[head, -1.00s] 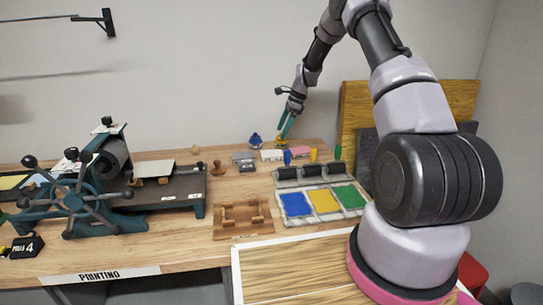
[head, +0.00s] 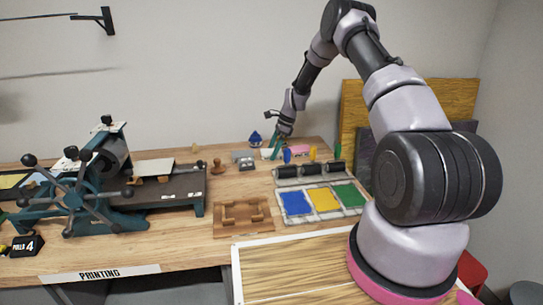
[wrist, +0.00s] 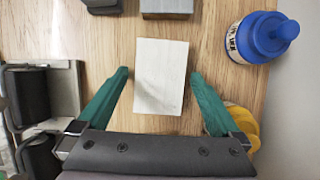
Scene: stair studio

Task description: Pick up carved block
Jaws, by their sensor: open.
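A pale, flat rectangular block (wrist: 161,77) lies on the wooden bench in the wrist view; it seems to be the carved block, though I cannot make out carving on its top. My gripper (wrist: 160,73) is open, with one green finger on each side of the block and a gap of bench showing on both sides. The fingers appear not to touch it. In the head view my gripper (head: 275,152) is low over the back of the bench and largely hides the block.
A blue bottle (wrist: 262,37) stands right of the block, and a grey block (wrist: 167,8) lies beyond it. A yellow round thing (wrist: 246,124) is partly behind the right finger. Black rollers (wrist: 27,95) lie to the left. A printing press (head: 110,185) fills the bench's left side.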

